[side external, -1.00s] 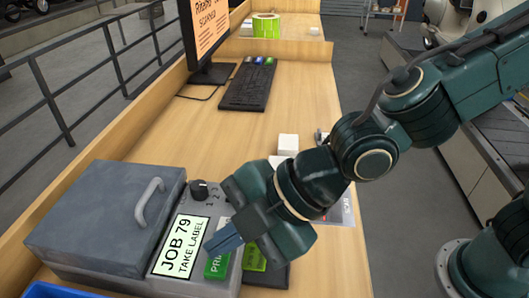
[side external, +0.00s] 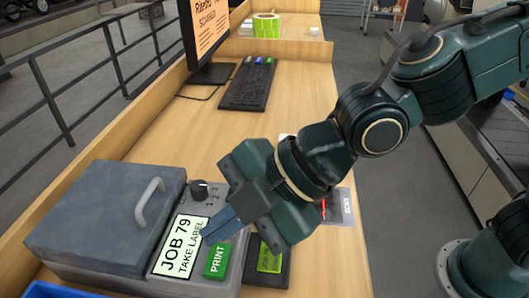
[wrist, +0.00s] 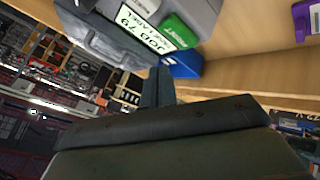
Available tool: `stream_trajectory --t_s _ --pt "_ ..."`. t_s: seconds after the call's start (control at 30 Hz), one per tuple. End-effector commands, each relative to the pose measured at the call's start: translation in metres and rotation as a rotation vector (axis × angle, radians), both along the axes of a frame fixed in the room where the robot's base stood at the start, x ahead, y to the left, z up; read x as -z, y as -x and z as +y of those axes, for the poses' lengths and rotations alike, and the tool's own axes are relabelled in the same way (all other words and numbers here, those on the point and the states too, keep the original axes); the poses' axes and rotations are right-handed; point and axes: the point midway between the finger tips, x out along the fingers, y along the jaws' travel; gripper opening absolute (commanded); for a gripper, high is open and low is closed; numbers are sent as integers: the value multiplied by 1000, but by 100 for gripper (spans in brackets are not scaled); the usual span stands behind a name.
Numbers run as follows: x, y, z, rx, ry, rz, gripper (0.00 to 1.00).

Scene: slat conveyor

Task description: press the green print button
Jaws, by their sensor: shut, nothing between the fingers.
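The green print button (side external: 217,262) is on the front right of the grey label printer (side external: 105,215), fully uncovered in the side view. The printer's screen (side external: 180,245) reads "JOB 79 TAKE LABEL". My gripper (side external: 207,239) is shut and empty, its fingertips pointing down and left. In the side view the tips overlap the screen's right edge, just above the button; they look apart from the button, but their exact height is hard to tell. In the wrist view my gripper (wrist: 158,73) is seen from behind, with the button (wrist: 181,30) beyond its tips.
A black knob (side external: 199,190) stands on the printer behind the screen. A small dark device with a green display (side external: 269,259) sits right of the printer. A blue bin (side external: 60,291) is at the front left. A keyboard (side external: 248,85) and monitor (side external: 205,30) stand farther back.

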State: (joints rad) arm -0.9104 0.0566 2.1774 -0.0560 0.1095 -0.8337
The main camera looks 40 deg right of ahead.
Motion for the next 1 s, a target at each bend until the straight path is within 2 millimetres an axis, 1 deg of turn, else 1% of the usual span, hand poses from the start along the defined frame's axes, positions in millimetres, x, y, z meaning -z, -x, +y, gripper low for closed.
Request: stream_trajectory --t_s 0.03,0.2,0.37,1.0 --pt "-5 0 0 0 -4 -2 0" --pt "-16 0 0 0 -2 -2 0" --pt "-24 0 0 0 -2 -2 0" --pt "-25 0 0 0 0 0 0"
